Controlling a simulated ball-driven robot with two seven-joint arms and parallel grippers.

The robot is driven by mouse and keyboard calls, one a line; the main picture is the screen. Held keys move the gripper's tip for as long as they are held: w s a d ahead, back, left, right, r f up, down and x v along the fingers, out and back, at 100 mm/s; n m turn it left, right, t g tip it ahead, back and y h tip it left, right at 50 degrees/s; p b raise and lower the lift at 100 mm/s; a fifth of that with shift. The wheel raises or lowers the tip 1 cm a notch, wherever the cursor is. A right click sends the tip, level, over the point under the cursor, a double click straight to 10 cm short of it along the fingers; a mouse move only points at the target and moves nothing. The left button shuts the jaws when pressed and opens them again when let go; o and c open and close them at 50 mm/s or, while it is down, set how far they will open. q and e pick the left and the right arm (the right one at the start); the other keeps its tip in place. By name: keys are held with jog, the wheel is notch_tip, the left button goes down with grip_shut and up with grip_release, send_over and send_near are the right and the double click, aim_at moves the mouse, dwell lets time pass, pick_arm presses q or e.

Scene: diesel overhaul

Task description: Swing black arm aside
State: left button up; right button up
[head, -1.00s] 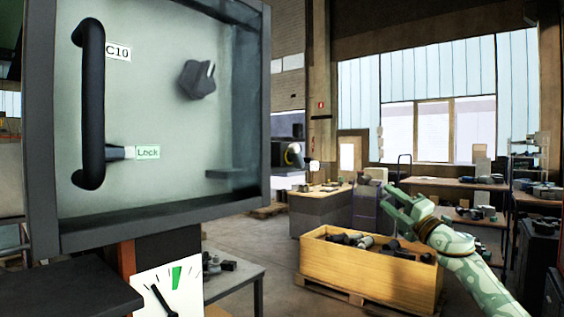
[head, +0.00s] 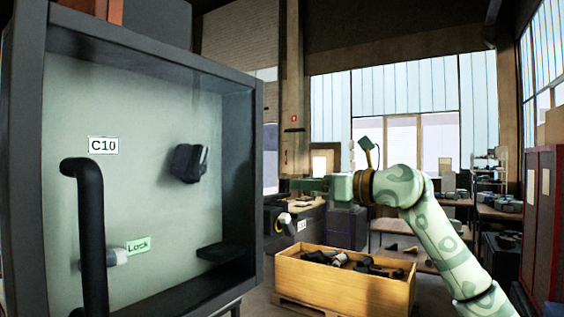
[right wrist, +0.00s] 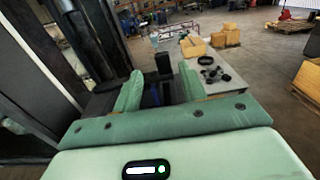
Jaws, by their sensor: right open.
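In the head view a black arm-like bar (head: 93,235) stands upright in front of a pale panel (head: 150,210), its top bent towards the panel and its lower end cut off by the frame. A C10 label (head: 103,146) is above it, and a Lock label (head: 138,246) is beside a short grey peg (head: 117,258). My right gripper (head: 308,185) is right of the panel, well apart from the bar, pointing left. In the right wrist view its jaws (right wrist: 160,90) are open, with a dark block (right wrist: 163,64) seen between or beyond them; I cannot tell which. My left gripper is out of view.
A dark frame (head: 240,180) rims the panel, which also carries a dark knob (head: 190,163) and a dark ledge (head: 224,252). A wooden crate (head: 345,288) of dark parts stands below my right arm. A red cabinet (head: 541,225) is at the right edge.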

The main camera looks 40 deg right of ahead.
aim_at(287, 183)
jog(key=p+x, duration=0.1)
jog(key=x, duration=0.2)
jog(key=p+x, duration=0.1)
jog(key=x, duration=0.1)
jog(key=shift+w+d+r+p, duration=0.1)
jog(key=shift+d+r+p, duration=0.05)
jog(key=shift+d+p, duration=0.2)
jog(key=shift+w+a, duration=0.2)
jog(key=shift+w, duration=0.2)
jog(key=shift+w+a+f+p, duration=0.25)
jog(key=shift+w+a+p, duration=0.05)
jog(key=shift+w, duration=0.15)
jog(key=shift+s+d, duration=0.1)
jog(key=shift+d, duration=0.05)
jog(key=c, duration=0.7)
grip_shut()
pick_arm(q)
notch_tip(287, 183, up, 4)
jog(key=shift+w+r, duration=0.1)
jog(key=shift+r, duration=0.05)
